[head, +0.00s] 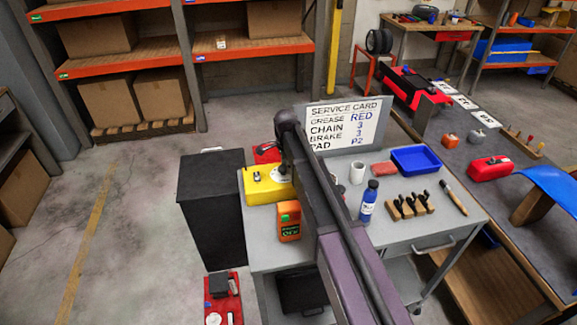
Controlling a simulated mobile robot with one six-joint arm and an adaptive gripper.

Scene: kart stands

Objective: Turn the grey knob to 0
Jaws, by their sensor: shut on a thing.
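A yellow box (262,188) stands at the left back of the grey cart top, with a pale round dial plate (280,173) at its right part. My gripper (284,168) is down at this dial, just left of my arm link, and only a small dark part of it shows. It is shut on the knob there. The knob itself, its pointer and the dial marks are hidden or too small to read, so I cannot tell its setting.
A service card (343,122) stands at the cart's back. A dark cabinet (211,205) stands left. Floor farther left is clear.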

